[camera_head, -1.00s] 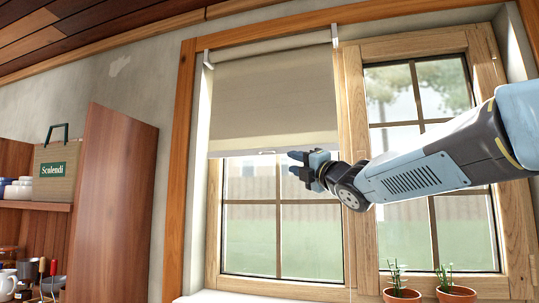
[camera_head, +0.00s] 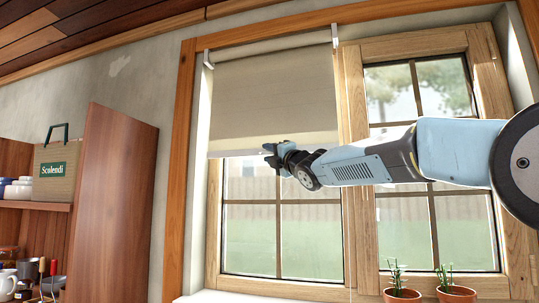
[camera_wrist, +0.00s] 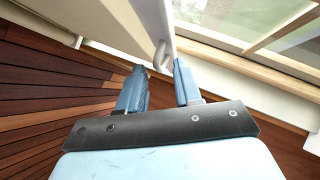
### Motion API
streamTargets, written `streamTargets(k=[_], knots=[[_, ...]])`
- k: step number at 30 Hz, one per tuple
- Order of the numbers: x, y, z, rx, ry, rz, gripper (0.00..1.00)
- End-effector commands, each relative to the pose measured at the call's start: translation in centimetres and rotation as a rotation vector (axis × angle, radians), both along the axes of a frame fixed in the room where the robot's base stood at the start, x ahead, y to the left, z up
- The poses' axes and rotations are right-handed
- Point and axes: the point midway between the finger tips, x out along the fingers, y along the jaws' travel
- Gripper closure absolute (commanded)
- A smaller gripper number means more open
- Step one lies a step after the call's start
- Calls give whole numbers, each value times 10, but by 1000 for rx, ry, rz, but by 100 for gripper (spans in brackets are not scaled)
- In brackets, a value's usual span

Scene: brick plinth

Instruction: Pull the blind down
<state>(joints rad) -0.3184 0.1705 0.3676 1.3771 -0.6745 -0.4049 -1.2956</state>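The beige blind (camera_head: 265,95) hangs over the upper part of the left window, its lower edge a little above mid-window. In the head view my gripper (camera_head: 267,155) is at that lower edge, near its middle, and hides the pull there. In the wrist view the blind's pale bottom bar (camera_wrist: 114,52) carries a small looped pull (camera_wrist: 160,54). My gripper's two blue fingers (camera_wrist: 158,70) are apart, with the pull just beyond and between their tips. I cannot tell whether they touch it.
The right window (camera_head: 420,90) is uncovered. Two potted plants (camera_head: 401,293) stand at the sill below it. A wooden cabinet panel (camera_head: 112,205) and shelves with a bag (camera_head: 55,170) and jars are at the left. The space before the lower left window is clear.

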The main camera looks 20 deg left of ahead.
Motion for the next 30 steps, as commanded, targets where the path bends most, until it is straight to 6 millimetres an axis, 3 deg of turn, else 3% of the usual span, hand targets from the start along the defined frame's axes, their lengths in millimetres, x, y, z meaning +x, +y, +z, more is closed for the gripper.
streamTargets(k=[13, 23, 30], knots=[[4, 5, 2, -1, 1, 0, 67], [4, 5, 2, -1, 1, 0, 99], [4, 5, 2, -1, 1, 0, 100]])
